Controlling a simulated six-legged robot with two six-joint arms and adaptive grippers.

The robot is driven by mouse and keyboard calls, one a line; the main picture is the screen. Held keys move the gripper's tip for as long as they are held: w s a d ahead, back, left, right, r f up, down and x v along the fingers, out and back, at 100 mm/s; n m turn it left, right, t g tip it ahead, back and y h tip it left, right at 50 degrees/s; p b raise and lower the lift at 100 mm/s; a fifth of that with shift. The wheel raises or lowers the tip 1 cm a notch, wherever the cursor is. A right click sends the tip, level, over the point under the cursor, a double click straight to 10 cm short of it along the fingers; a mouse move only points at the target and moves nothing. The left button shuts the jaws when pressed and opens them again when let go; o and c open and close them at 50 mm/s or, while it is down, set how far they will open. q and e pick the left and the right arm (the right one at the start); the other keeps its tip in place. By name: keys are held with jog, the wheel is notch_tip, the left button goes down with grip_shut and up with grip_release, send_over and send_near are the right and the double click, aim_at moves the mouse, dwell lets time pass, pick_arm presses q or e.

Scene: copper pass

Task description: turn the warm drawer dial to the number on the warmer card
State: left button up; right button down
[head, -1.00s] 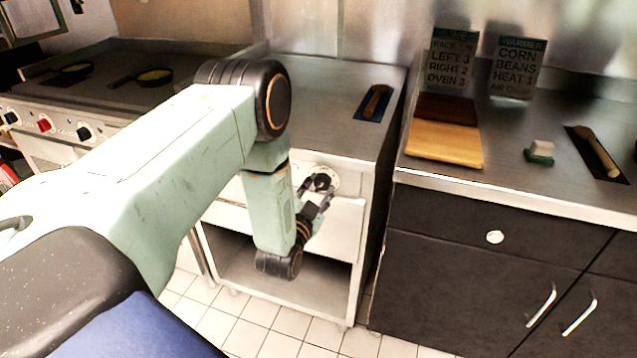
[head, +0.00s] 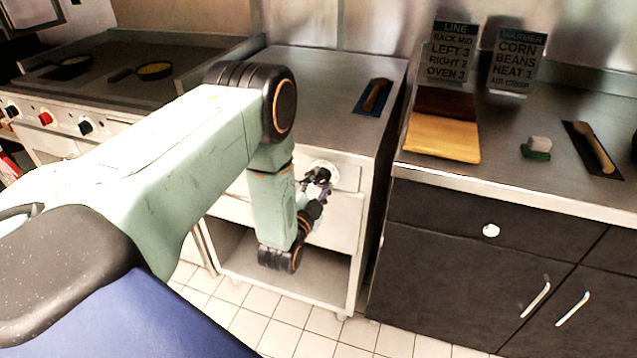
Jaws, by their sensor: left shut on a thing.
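The warm drawer dial (head: 321,171) is a round pale plate with a dark knob on the front of the steel warmer cabinet (head: 346,222). My left gripper (head: 318,180) is shut on the dial's knob and hides most of it, so I cannot read the dial's setting. The warmer card (head: 516,62) stands upright against the back wall at the right and reads "WARMER, CORN, BEANS, HEAT 1", with a smaller line below. The line card (head: 453,54) beside it reads "LEFT 3, RIGHT 2, OVEN 3". My right gripper is not in view.
A griddle (head: 110,95) with two small pans is at the left. A wooden-handled tool on a blue mat (head: 359,108) lies on the cabinet top. Cutting boards (head: 443,139), a green-and-white block (head: 537,148) and a brush-like tool (head: 594,148) lie on the right counter.

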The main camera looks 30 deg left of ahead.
pick_arm(q)
jog(key=o, duration=1.2)
jog(key=shift+s, duration=0.1)
jog(key=v, duration=1.2)
